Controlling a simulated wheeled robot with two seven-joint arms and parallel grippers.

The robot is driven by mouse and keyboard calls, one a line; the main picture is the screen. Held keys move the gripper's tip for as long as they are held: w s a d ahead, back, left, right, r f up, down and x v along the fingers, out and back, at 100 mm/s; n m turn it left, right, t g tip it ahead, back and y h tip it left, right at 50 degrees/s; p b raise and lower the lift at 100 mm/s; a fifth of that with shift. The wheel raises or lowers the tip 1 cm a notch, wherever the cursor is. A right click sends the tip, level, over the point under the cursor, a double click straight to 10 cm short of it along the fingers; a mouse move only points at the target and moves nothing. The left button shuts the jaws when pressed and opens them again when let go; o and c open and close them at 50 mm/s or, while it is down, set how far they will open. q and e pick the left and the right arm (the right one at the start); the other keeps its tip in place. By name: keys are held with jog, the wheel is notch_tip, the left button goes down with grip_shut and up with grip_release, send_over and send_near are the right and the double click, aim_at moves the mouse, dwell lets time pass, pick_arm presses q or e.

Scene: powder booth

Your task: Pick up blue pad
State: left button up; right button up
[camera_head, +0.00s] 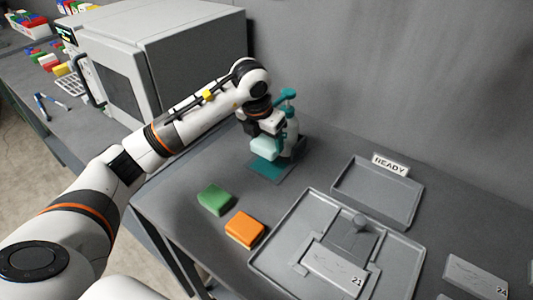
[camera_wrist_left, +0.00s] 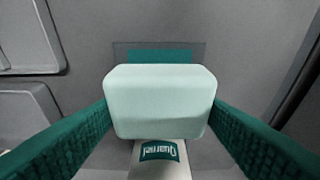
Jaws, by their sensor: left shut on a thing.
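A pale mint-blue pad (camera_head: 265,147), the only bluish pad I see, is at my left gripper (camera_head: 262,134). In the left wrist view the pad (camera_wrist_left: 160,100) sits between the two teal fingers (camera_wrist_left: 160,112), which touch its sides. My left gripper is shut on it. It appears held over a teal mat (camera_head: 268,172), which also shows beyond the pad in the wrist view (camera_wrist_left: 160,56). Part of the pad's far side is hidden. My right gripper is not in view.
A green pad (camera_head: 215,199) and an orange pad (camera_head: 245,230) lie nearer. A grey tray (camera_head: 270,262) and a READY tray (camera_head: 345,195) are at right. A grey machine (camera_head: 195,60) stands left.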

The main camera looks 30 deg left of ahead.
pick_arm(q)
jog(key=s+a+b, duration=0.1)
jog(key=s, duration=0.5)
jog(key=s+b, duration=0.2)
jog(key=s, duration=0.3)
jog(key=s+a+b, duration=0.1)
jog(key=s+b, duration=0.1)
jog(key=s, duration=0.4)
jog(key=shift+s+a+r, duration=0.3)
jog(key=shift+r, duration=0.1)
jog(key=shift+s+r+b, duration=0.1)
jog(key=shift+s+b, duration=0.25)
jog(key=shift+s, duration=0.4)
jog(key=o, duration=0.5)
jog(key=c, duration=0.3)
jog(key=shift+w, duration=0.1)
jog(key=shift+c, duration=0.2)
